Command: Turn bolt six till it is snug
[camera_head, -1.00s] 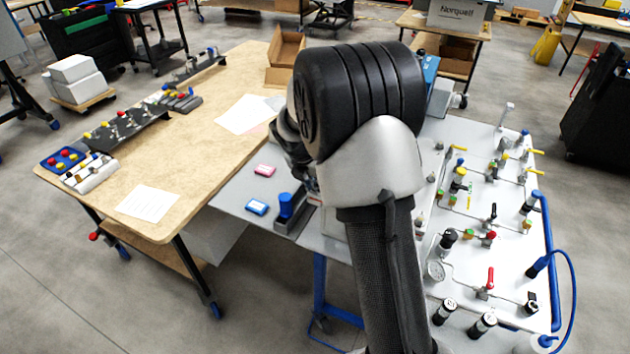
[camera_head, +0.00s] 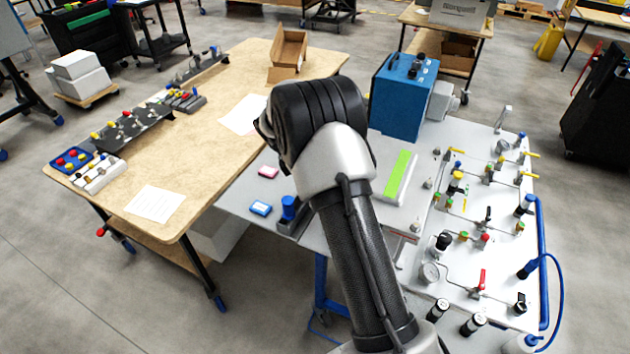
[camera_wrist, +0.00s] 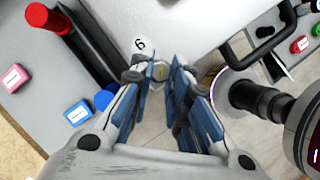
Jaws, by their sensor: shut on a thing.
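Bolt six (camera_wrist: 161,69) is a small metal hex head with a yellowish mark, beside a round white label with a number that reads as 6 upside down (camera_wrist: 140,44). My gripper (camera_wrist: 161,67), with blue-padded fingers, is shut on the bolt head at its fingertips in the wrist view. How far the bolt is screwed in cannot be told. In the head view my own arm hides the gripper and the bolt.
The valve panel (camera_head: 460,250) lies to the right.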

